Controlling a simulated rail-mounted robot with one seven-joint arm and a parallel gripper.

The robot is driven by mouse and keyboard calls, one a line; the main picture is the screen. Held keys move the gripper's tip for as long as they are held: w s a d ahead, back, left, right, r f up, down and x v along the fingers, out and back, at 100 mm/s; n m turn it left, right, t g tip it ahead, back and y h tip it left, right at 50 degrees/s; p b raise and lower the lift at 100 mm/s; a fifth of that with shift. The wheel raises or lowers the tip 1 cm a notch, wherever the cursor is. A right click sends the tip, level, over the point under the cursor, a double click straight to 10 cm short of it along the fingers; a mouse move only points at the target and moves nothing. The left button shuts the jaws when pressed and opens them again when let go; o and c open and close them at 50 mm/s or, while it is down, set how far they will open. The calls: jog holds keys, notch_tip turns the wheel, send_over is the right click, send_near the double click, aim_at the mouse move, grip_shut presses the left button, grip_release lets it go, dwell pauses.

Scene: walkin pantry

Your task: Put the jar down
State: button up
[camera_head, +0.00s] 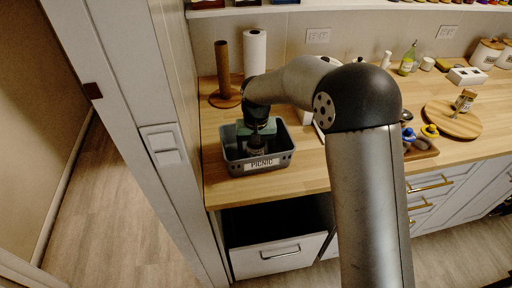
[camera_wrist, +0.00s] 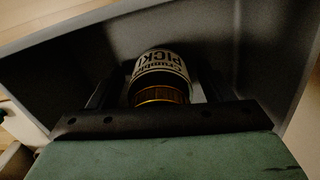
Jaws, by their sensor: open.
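The jar (camera_wrist: 160,72) stands in the grey bin (camera_head: 274,163) labelled PICNIC. In the wrist view its lid and a label with "PICK" lettering show, close in front of my gripper. My gripper (camera_head: 257,146) reaches down into the bin from above. In the wrist view my gripper (camera_wrist: 155,92) is open, with a dark finger to each side of the jar. Whether a finger touches the jar, and where the jar's base rests, is hidden.
A paper towel roll (camera_head: 254,52) and a wooden holder (camera_head: 222,70) stand behind the bin. A wooden round board (camera_head: 453,120) and a tray with colourful items (camera_head: 420,147) are to the right. An open drawer (camera_head: 278,259) is below the counter. A wall post (camera_head: 165,150) is close on the left.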

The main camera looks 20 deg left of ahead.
notch_tip(320, 180, up, 12)
jog(key=shift+r+b, duration=0.2)
jog(key=shift+b, duration=0.35)
jog(key=s+d+r+m, duration=0.1)
jog(key=s+d, duration=0.4)
jog(key=d, duration=0.5)
jog(key=s+d+r+m, duration=0.1)
jog(key=s+d, duration=0.4)
jog(key=d, duration=0.6)
jog(key=s+d+f+m, duration=0.1)
jog(key=s+d+f, duration=0.2)
jog(key=s+d, duration=0.2)
jog(key=s+d+f, duration=0.3)
jog(key=s+d, duration=0.2)
jog(key=s, duration=0.5)
jog(key=shift+s+d+m+t, duration=0.15)
jog(key=shift+s+m+t, duration=0.15)
jog(key=shift+m, duration=0.1)
